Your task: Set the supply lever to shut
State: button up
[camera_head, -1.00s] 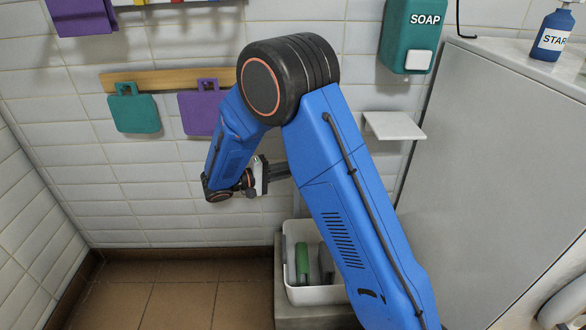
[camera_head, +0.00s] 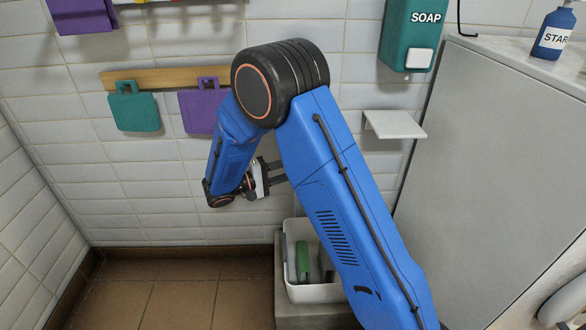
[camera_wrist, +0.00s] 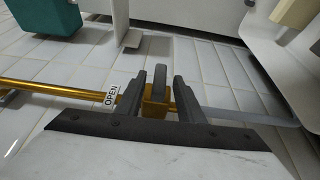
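In the wrist view a brass valve body (camera_wrist: 154,106) sits on a brass pipe (camera_wrist: 55,88) by the tiled wall. A grey, round-ended piece that looks like the supply lever (camera_wrist: 161,76) stands up from it. A white tag reading OPEN (camera_wrist: 111,93) is just left of the valve. My gripper (camera_wrist: 162,84) is open, with its dark fingers either side of the lever and gaps showing; I cannot tell whether either touches. In the head view my gripper (camera_head: 276,173) points right, and my arm hides the valve.
A white bin (camera_head: 315,293) with green and grey items stands below my gripper. A white shelf (camera_head: 395,125) and teal soap dispenser (camera_head: 409,35) are on the wall to the right, beside a grey cabinet (camera_head: 480,150). Teal (camera_head: 135,110) and purple (camera_head: 202,112) boards hang left.

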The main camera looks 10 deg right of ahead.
jog(key=s+a, duration=0.3)
jog(key=a, duration=1.4)
jog(key=shift+s, duration=0.2)
jog(key=shift+f, duration=0.15)
jog(key=s+d+r+m+g+y, duration=0.15)
jog(key=s+d+r+y, duration=0.3)
jog(key=d, duration=0.55)
jog(key=s+d+r+g+y, duration=0.35)
jog(key=s+d, duration=0.25)
jog(key=d, duration=0.4)
jog(key=s+d+r+t+y, duration=0.1)
jog(key=s+d+t+y, duration=0.1)
jog(key=s, duration=0.5)
jog(key=s+d+t+y, duration=0.2)
jog(key=s+y, duration=0.2)
jog(key=s, duration=0.4)
jog(key=s+d+r+t+y, duration=0.1)
jog(key=s+d+t+y, duration=0.1)
jog(key=s, duration=0.5)
jog(key=shift+s+d+r+m+y, duration=0.25)
jog(key=shift+s+m+y, duration=0.2)
jog(key=shift+y, duration=0.45)
